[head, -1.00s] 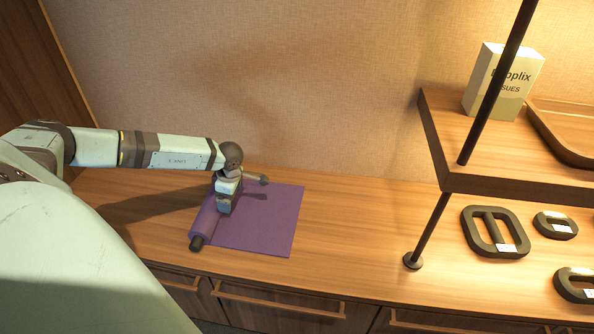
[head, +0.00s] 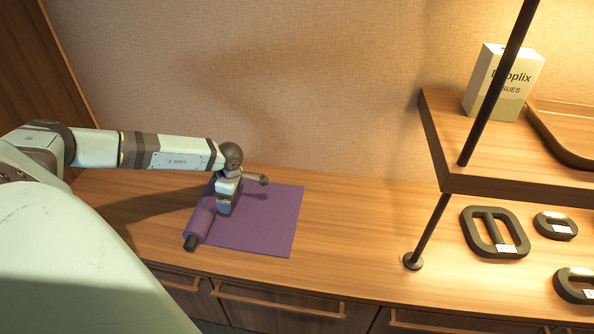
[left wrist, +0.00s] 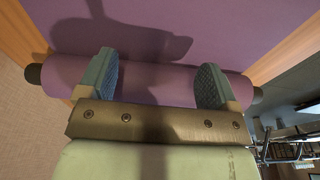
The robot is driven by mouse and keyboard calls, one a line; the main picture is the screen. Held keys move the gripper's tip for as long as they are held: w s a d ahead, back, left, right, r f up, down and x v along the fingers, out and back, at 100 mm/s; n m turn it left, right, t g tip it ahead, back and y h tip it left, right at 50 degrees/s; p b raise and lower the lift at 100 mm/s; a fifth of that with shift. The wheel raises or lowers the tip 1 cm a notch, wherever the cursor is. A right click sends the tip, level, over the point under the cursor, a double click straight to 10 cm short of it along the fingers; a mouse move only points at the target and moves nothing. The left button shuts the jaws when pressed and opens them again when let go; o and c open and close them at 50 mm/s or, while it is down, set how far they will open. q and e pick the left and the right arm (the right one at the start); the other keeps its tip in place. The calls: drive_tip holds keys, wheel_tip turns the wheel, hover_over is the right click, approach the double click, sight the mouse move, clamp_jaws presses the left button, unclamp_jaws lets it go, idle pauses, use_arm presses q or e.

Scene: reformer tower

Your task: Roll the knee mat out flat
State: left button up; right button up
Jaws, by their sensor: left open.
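The purple knee mat (head: 268,222) lies on the wooden counter, its right part spread flat. Its left edge is still a roll (head: 203,220) around a dark core (head: 190,243) that sticks out at the near end. My left gripper (head: 224,208) is down at the roll, partly hiding it. In the left wrist view my left gripper (left wrist: 156,74) has its two fingers wide apart over the roll (left wrist: 155,84), with the flat mat (left wrist: 225,30) beyond. Whether the fingers touch the roll is unclear. My right gripper is not in view.
The wooden counter (head: 345,235) is clear left and right of the mat. Dark weights (head: 494,232) lie under the shelf. A wall stands behind.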

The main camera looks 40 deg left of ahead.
use_arm(q)
drive_tip(key=shift+w+r, duration=0.1)
drive_tip(key=shift+r, duration=0.05)
wheel_tip(320, 180, up, 9)
drive_tip(key=p, duration=0.6)
drive_tip(key=shift+d, duration=0.1)
